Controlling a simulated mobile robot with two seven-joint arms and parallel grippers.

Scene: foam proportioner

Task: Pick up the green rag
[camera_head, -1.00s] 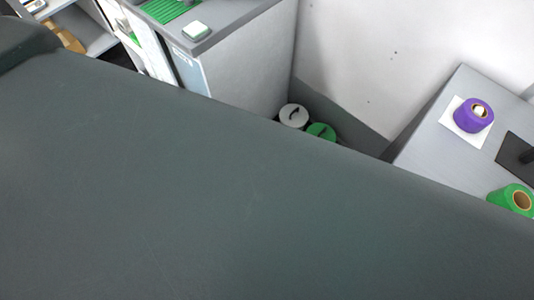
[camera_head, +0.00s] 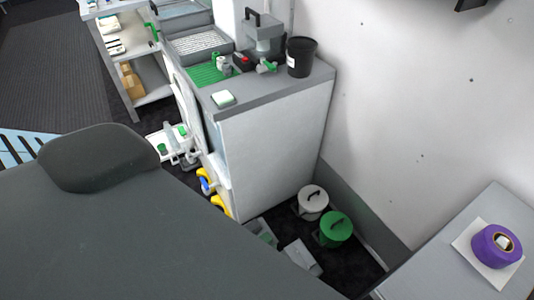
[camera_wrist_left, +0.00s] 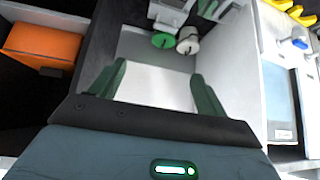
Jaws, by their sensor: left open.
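I cannot make out a green rag for certain in either view. In the head view, a flat green ribbed piece (camera_head: 207,74) lies on the grey counter; it looks more like a mat than a cloth. My left gripper (camera_wrist_left: 158,70) shows in the left wrist view with its two dark green fingers spread wide apart. Nothing is held between them; a pale surface shows beyond. In the head view a large dark grey part of mine covers the lower left, and neither gripper shows there.
A white-lidded bucket (camera_head: 313,200) and a green-lidded bucket (camera_head: 335,229) stand on the floor between the counter (camera_head: 265,155) and a right-hand table (camera_head: 450,255) with purple tape (camera_head: 494,246). A black cup (camera_head: 301,57) stands on the counter. An orange box (camera_wrist_left: 43,42) is left in the wrist view.

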